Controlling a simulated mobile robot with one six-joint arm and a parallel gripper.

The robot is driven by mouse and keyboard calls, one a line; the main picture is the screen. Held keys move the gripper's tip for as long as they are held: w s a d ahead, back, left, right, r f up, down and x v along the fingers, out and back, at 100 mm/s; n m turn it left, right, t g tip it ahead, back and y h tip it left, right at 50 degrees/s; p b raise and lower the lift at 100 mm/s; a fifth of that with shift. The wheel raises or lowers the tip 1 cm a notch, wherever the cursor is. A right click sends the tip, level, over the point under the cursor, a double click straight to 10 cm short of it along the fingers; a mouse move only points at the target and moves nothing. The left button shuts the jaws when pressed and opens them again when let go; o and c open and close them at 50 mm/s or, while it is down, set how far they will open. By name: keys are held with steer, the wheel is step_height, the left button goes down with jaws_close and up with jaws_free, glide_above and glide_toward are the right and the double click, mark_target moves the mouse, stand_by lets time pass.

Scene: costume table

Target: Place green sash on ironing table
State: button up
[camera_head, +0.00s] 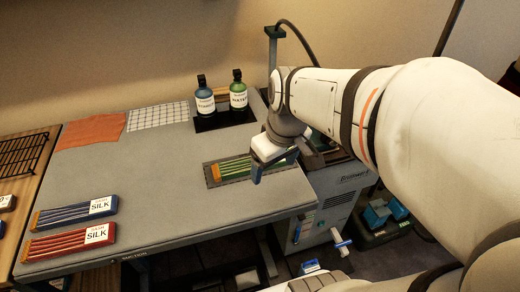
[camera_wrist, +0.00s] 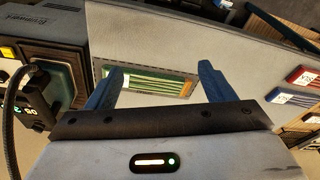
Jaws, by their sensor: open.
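The green sash (camera_head: 230,168) is a flat green bundle with pale stripes and a yellow end. It lies on a dark rectangular mat (camera_head: 213,182) near the right end of the grey ironing table (camera_head: 165,212). My gripper (camera_head: 262,170) is over the right part of the sash and hides that end in the head view. In the wrist view the sash (camera_wrist: 152,82) shows beyond and between the two blue fingers of my gripper (camera_wrist: 157,85). The fingers are apart with nothing between them.
Blue (camera_head: 75,213) and red (camera_head: 70,242) silk sashes lie at the table's left front. Blue (camera_head: 205,103) and green (camera_head: 238,97) bottles stand at the back on a dark tray. Orange cloth (camera_head: 92,131) and a white grid sheet (camera_head: 157,116) lie back left. The table's middle is clear.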

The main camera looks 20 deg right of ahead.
steer(key=s+m, duration=0.1)
steer(key=s+a+m, duration=0.1)
steer(key=s+m, duration=0.1)
steer(key=shift+s+a+f+m+t+h, duration=0.15)
steer(key=shift+s+f+m+t+h, duration=0.15)
steer(key=shift+s+t, duration=0.1)
stand_by(1.5)
steer(key=shift+c, duration=0.5)
